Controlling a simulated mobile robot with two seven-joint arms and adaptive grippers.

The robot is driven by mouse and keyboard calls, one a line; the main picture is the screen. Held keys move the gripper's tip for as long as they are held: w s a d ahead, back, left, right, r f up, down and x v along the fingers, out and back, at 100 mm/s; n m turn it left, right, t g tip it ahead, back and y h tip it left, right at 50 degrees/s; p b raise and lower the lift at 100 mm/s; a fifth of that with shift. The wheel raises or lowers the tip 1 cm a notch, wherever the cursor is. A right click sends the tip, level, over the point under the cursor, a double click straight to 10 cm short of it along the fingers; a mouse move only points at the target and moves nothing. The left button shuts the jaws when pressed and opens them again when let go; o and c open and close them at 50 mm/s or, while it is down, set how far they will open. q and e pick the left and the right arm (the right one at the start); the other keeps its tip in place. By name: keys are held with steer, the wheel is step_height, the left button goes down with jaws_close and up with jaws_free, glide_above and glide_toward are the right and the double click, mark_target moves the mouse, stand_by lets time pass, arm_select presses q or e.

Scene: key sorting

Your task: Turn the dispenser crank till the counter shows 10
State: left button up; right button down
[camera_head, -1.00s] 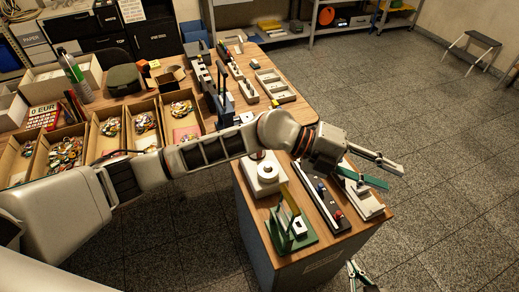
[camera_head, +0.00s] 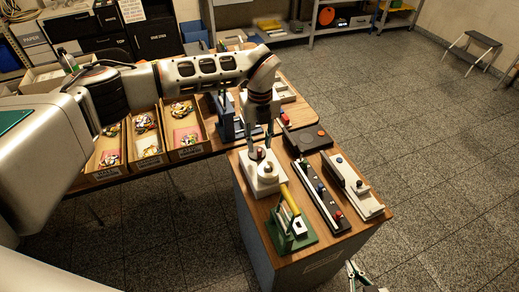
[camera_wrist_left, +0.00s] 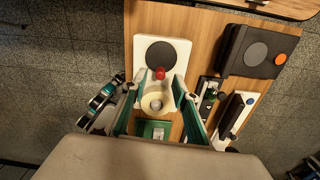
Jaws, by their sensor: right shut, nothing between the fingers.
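A white box-shaped unit (camera_head: 278,186) stands on the wooden cabinet top, with a cream round part on it. In the left wrist view its red knob (camera_wrist_left: 160,73) sits between a dark disc and the cream round part (camera_wrist_left: 155,103); this looks like the dispenser crank. My left gripper (camera_head: 260,141) points down over this unit. Its open fingers (camera_wrist_left: 159,80) stand either side of the red knob, with nothing held; contact cannot be told. No counter digits are legible. My right gripper (camera_head: 358,274) is shut and empty at the bottom, beside the cabinet.
A green stand with a yellow bar (camera_head: 290,232) is in front of the unit. A black rail (camera_head: 322,197), a white slide unit (camera_head: 353,190) and a dark box (camera_head: 306,141) stand to the right. Trays of keys (camera_head: 147,142) lie on the left table.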

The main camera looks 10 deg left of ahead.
mark_target(259, 150)
arm_select(q)
steer(key=shift+f, duration=1.95)
jaws_close()
steer(key=m, duration=0.4)
steer(key=shift+s+a+r+m+p, duration=0.1)
steer(key=shift+s+a+m+p, duration=0.05)
steer(key=shift+a+m+p, duration=0.2)
steer(key=m, duration=0.4)
steer(key=shift+a+m, duration=0.25)
steer(key=shift+a, duration=0.15)
steer(key=m, duration=0.2)
steer(key=a+m, duration=0.1)
steer(key=m, duration=0.2)
steer(key=shift+w+a+m, duration=0.15)
steer(key=shift+w+m, duration=0.1)
steer(key=shift+m, duration=1)
steer(key=shift+w+a+m, duration=0.1)
steer(key=shift+w+m, duration=0.15)
steer(key=shift+m, duration=1)
